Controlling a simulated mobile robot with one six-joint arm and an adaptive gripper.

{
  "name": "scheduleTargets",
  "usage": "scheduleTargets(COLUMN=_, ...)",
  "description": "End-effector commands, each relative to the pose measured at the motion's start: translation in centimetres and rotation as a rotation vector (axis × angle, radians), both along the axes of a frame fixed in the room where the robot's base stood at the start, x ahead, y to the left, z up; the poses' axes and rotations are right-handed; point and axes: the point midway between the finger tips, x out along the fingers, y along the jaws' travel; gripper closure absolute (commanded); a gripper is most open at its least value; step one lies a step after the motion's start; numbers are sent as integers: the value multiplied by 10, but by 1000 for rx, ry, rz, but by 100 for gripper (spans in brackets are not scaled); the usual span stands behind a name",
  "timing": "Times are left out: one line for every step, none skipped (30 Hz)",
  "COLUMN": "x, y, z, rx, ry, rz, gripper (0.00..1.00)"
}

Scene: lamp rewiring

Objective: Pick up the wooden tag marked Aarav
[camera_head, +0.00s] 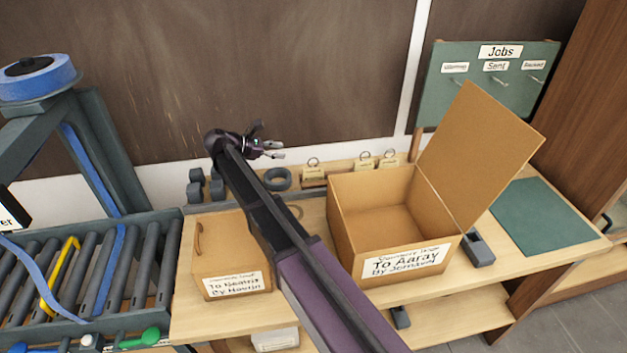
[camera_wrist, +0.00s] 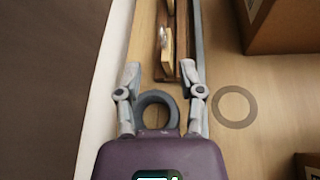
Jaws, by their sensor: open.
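Several small wooden tags with metal rings stand in a row at the back of the bench: one on the left (camera_head: 313,174), one in the middle (camera_head: 365,163) and one on the right (camera_head: 388,161). Their lettering is too small to read, so I cannot tell which is marked Aarav. In the wrist view a tag (camera_wrist: 167,47) stands on edge beyond the fingertips, with another behind it. My gripper (camera_head: 268,142) is open and empty, above the back of the bench, left of the tags. Its spread fingers (camera_wrist: 160,70) show in the wrist view.
A dark grey ring (camera_head: 277,179) lies below my gripper; a flat ring (camera_wrist: 234,106) lies to its right. An open box labelled To Aarav (camera_head: 345,240) stands in front of the right tags. A closed box (camera_head: 228,262) is left. The Jobs board (camera_head: 485,85) is behind.

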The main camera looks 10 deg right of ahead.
Motion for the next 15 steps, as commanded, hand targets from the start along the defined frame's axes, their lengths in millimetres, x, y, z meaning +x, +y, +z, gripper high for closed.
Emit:
scheduleTargets(x=0, y=0, z=-11, rx=0, ry=0, rz=0, gripper=50)
scheduleTargets(x=0, y=0, z=-13, rx=0, ry=0, rz=0, gripper=50)
scheduleTargets(x=0, y=0, z=-17, rx=0, ry=0, rz=0, gripper=50)
scheduleTargets(x=0, y=0, z=-19, rx=0, ry=0, rz=0, gripper=50)
scheduleTargets(x=0, y=0, z=-20, rx=0, ry=0, rz=0, gripper=50)
scheduleTargets(x=0, y=0, z=-21, rx=0, ry=0, rz=0, gripper=50)
scheduleTargets(x=0, y=0, z=-21, rx=0, ry=0, rz=-1, gripper=50)
scheduleTargets(x=0, y=-1, z=-21, rx=0, ry=0, rz=-1, gripper=50)
scheduleTargets(x=0, y=-1, z=-21, rx=0, ry=0, rz=-1, gripper=50)
scheduleTargets(x=0, y=-1, z=-21, rx=0, ry=0, rz=-1, gripper=50)
scheduleTargets(x=0, y=-1, z=-21, rx=0, ry=0, rz=-1, gripper=50)
scheduleTargets(x=0, y=-1, z=-21, rx=0, ry=0, rz=-1, gripper=50)
scheduleTargets(x=0, y=-1, z=-21, rx=0, ry=0, rz=-1, gripper=50)
scheduleTargets(x=0, y=-1, z=-20, rx=0, ry=0, rz=-1, gripper=50)
scheduleTargets(x=0, y=-1, z=-20, rx=0, ry=0, rz=-1, gripper=50)
